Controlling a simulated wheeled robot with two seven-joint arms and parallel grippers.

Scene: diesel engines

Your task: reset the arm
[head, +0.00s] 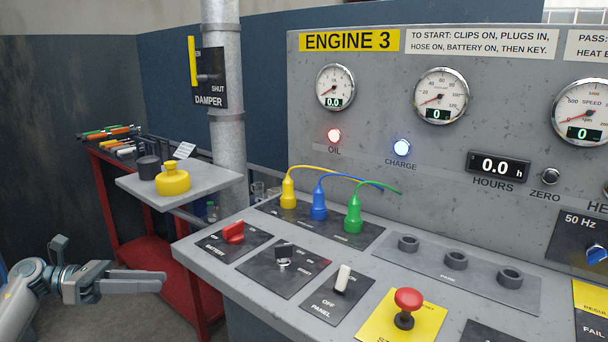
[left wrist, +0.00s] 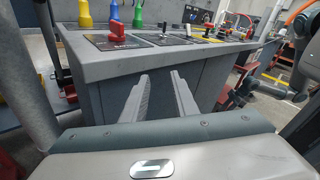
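My left arm comes in at the lower left of the head view. Its gripper (head: 160,281) hangs in free air left of the grey engine console (head: 210,262), below the level of its top. In the left wrist view the two fingers of this gripper (left wrist: 160,76) stand apart with nothing between them, pointing at the console's front panel (left wrist: 218,80). The gripper is open, empty and touches nothing that I can see. My right gripper is not seen in the head view.
A grey shelf (head: 210,183) with a yellow cap (head: 172,179) and a red cart (head: 180,270) stand left.

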